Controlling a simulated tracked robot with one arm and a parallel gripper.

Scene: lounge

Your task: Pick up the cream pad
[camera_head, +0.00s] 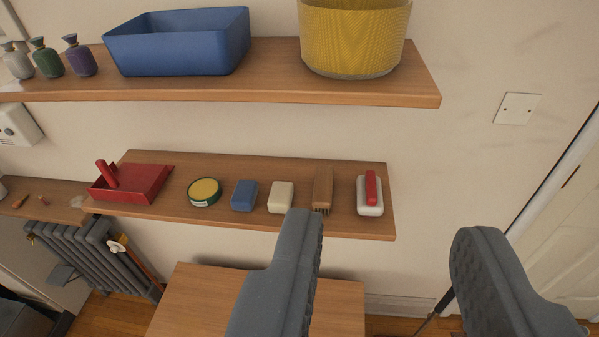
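The cream pad (281,197) is a small block lying on the lower wooden shelf (230,216). It sits between a blue pad (244,195) on its left and a brown wooden brush (322,190) on its right, apart from both. My gripper (385,240) is open and empty in the foreground, with its two dark grey fingers wide apart. The left finger's tip appears just below and right of the cream pad in the picture. The gripper is not seen touching the pad.
The lower shelf also holds a red dustpan (133,184), a round green-rimmed tin (204,191) and a red-handled white brush (370,194). An upper shelf (270,83) above carries a blue bin (178,44) and a yellow basket (354,36). A wooden surface (195,300) stands below.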

